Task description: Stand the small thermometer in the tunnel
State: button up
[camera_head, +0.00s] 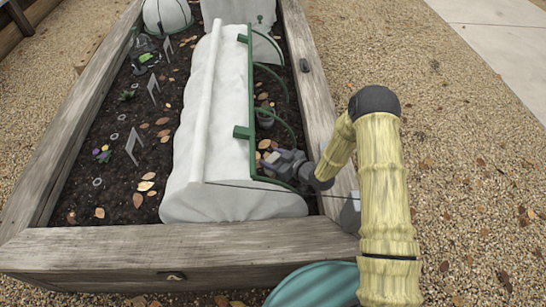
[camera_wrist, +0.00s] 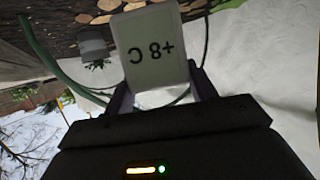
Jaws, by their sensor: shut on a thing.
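The small thermometer (camera_wrist: 155,48) is a pale flat block reading "+8 C", upside down in the wrist view. My gripper (camera_wrist: 162,96) is shut on it, one finger at each side. The tunnel (camera_head: 225,125) is a white fleece cover over green hoops in the raised bed, its right side rolled up. In the head view my gripper (camera_head: 282,163) is at this open right side, by the near hoops. The thermometer is hard to make out there. Its distance to the soil cannot be told.
Green hoops (camera_head: 275,77) and the bed's right wooden edge (camera_head: 318,100) are close to my arm. Leaves lie on the soil.

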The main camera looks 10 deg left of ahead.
aim_at(273, 158)
jog(key=shift+f+b, duration=1.2)
jog(key=shift+f, duration=0.8)
jog(key=shift+f+b, duration=0.35)
jog(key=shift+f, duration=0.2)
jog(key=o, duration=1.2)
jog(key=shift+c, duration=0.2)
notch_tip(273, 158, up, 10)
jog(key=p, duration=0.4)
